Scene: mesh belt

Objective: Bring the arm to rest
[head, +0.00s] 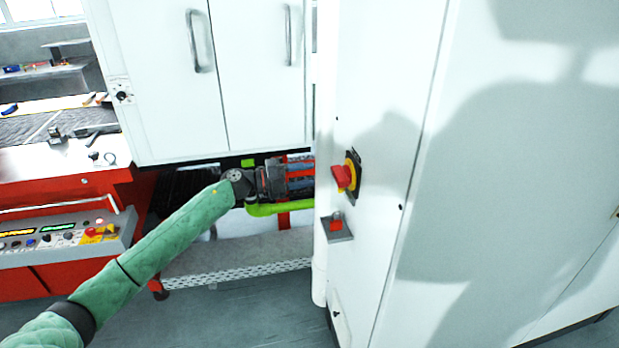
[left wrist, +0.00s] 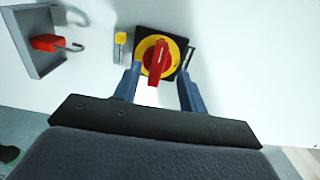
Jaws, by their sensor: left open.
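My left arm comes in from the left in the head view, and its gripper (head: 303,177) points at a white cabinet. A red rotary switch (head: 344,177) on a yellow and black plate sits on the cabinet face, just right of the fingertips. In the left wrist view the two blue fingers (left wrist: 158,90) are apart, with the red switch handle (left wrist: 155,62) between and beyond them. The handle points toward the gripper. Nothing is held. Whether a finger touches the switch plate cannot be told. My right gripper does not show.
A red padlock (left wrist: 52,43) with its shackle rests on a small grey bracket (head: 341,238) below the switch. A yellow item (left wrist: 121,38) is beside the switch. Left is a red machine with a control panel (head: 65,240); white cabinet doors (head: 215,110) hang above my arm.

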